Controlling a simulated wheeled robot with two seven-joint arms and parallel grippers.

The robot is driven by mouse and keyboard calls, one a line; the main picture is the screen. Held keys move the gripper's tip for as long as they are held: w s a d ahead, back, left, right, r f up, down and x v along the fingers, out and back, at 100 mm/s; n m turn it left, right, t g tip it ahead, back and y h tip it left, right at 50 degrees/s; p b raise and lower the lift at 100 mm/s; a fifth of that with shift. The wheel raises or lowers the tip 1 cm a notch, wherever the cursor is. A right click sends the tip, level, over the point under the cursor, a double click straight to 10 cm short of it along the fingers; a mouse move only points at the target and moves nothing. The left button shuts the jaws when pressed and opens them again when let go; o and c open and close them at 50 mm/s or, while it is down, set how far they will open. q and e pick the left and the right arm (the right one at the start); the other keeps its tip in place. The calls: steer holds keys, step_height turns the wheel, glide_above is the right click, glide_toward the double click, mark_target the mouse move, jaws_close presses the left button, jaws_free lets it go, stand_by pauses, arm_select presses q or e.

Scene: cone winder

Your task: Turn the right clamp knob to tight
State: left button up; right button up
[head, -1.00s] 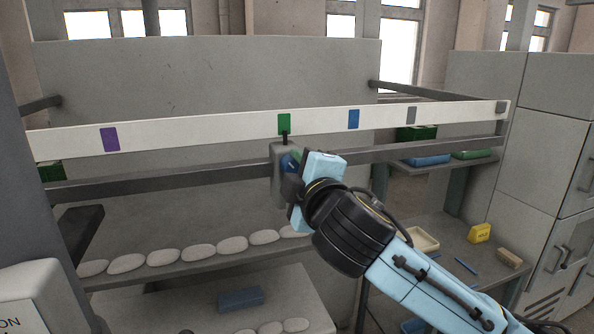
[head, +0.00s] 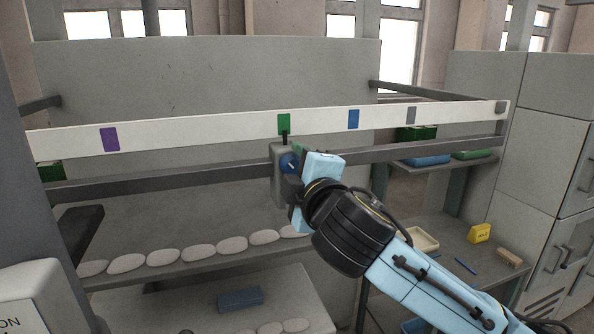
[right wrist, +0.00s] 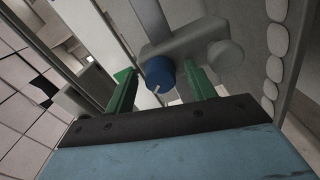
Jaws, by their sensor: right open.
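The clamp knob is a small blue knob (head: 289,163) with a pale pointer line, on the front of a grey clamp block (head: 278,174) on the dark rail below the white strip. It also shows in the right wrist view as a blue knob (right wrist: 160,75) with its white line. My right gripper (head: 300,172) is at the knob; in the right wrist view its two green fingers (right wrist: 157,88) are open, one on each side of the knob, with gaps between. Whether the knob lies fully between the fingertips in depth is hard to tell. My left gripper is not in view.
The white strip (head: 220,127) carries purple, green, blue and grey marks; a black pointer on the clamp meets the green one. A row of pale oval pieces (head: 199,252) lies on the shelf below. A side table (head: 440,262) at the right holds a tray and a yellow block.

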steer(key=b+v, duration=0.3)
steer(key=v, duration=1)
steer(key=shift+s, duration=0.15)
steer(key=shift+d, duration=0.1)
